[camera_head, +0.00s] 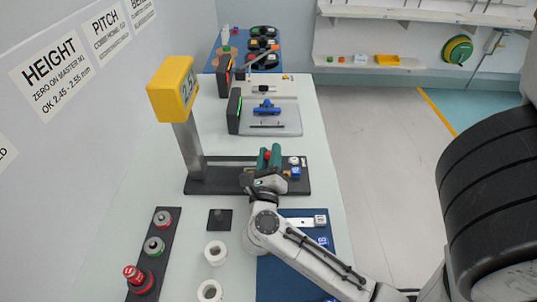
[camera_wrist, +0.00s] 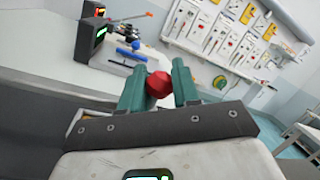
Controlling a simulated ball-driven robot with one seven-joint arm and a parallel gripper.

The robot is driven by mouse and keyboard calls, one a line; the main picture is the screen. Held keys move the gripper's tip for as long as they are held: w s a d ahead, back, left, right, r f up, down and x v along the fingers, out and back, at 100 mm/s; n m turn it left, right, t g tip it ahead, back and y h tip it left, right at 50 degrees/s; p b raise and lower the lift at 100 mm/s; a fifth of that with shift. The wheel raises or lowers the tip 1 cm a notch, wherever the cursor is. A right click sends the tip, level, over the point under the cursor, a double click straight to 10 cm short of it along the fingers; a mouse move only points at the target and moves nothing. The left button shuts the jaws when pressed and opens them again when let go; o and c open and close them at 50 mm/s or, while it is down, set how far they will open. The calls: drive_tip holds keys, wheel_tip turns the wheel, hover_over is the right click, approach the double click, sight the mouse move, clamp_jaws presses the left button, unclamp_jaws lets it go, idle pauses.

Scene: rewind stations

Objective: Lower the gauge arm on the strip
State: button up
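The height station has a yellow display (camera_head: 173,88) on a grey column (camera_head: 188,148) above a black base (camera_head: 225,184). A long grey bar (camera_head: 230,162), which looks like the gauge arm, runs from the column toward my gripper. My gripper (camera_head: 269,157) is at the right part of this station, its green fingers on both sides of a red knob. In the wrist view the red knob (camera_wrist: 159,85) fills the gap between the fingertips of my gripper (camera_wrist: 160,88). The strip under the arm cannot be made out; my gripper hides that spot.
A small blue block (camera_head: 296,173) and a white round part (camera_head: 294,161) are right of my gripper. White rings (camera_head: 215,253) and a dark rack (camera_head: 156,256) with red and green parts stand nearer. Another station with a blue clamp (camera_head: 266,107) stands behind.

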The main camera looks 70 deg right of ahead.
drive_tip(key=o, duration=0.4)
drive_tip(key=shift+s+d+f, duration=0.1)
drive_tip(key=shift+s+f, duration=0.2)
drive_tip(key=shift+f, duration=0.15)
drive_tip(key=shift+c, duration=0.2)
drive_tip(key=shift+s+a+f, duration=0.1)
drive_tip(key=shift+a+f, duration=0.1)
drive_tip(key=shift+a, duration=0.1)
drive_tip(key=v, duration=0.3)
drive_tip(key=b+v, duration=0.1)
drive_tip(key=v, duration=0.2)
drive_tip(key=shift+a+r, duration=0.15)
drive_tip(key=shift+r, duration=0.05)
drive_tip(key=shift+a+r, duration=0.1)
drive_tip(key=shift+a, duration=0.3)
drive_tip(key=shift+r, duration=0.1)
